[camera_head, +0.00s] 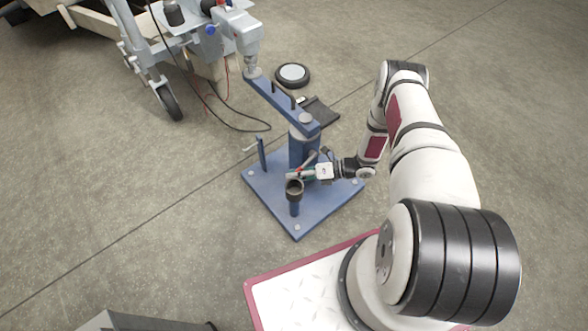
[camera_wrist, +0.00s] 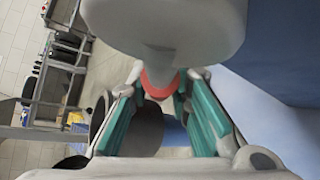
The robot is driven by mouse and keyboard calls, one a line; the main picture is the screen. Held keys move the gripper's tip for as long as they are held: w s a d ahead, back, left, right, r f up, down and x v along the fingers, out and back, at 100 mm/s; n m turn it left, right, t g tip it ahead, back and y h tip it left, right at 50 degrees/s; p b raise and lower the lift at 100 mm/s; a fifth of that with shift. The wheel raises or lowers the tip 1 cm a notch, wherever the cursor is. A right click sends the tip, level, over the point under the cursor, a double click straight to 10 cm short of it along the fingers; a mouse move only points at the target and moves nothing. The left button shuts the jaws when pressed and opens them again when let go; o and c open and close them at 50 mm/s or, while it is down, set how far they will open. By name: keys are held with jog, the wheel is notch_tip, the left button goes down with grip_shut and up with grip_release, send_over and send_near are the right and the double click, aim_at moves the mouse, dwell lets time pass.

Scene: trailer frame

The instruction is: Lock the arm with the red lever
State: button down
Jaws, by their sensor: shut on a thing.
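The blue arm (camera_head: 272,98) runs from the top of the blue post (camera_head: 303,150) up and left toward the grey trailer coupling. The post stands on a blue base plate (camera_head: 262,192). My gripper (camera_head: 297,174) is low beside the post, reaching in from the right. A small red part of the lever (camera_head: 299,169) shows at its fingertips. In the wrist view, the red lever end (camera_wrist: 158,82) sits between the teal finger pads of my gripper (camera_wrist: 157,95), which is shut on it. A large grey rounded part hides the rest of the lever.
A dark cup on a short blue post (camera_head: 294,190) stands in front of my fingertips. A thin upright handle (camera_head: 262,153) stands at the plate's left. A round black disc (camera_head: 292,75), a dark flat piece (camera_head: 321,110) and cables lie behind. Open floor is at left.

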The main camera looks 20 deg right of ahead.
jog(key=shift+d+f, duration=0.1)
jog(key=c, duration=1.4)
grip_release()
jog(key=shift+c, duration=0.2)
jog(key=v, duration=1.2)
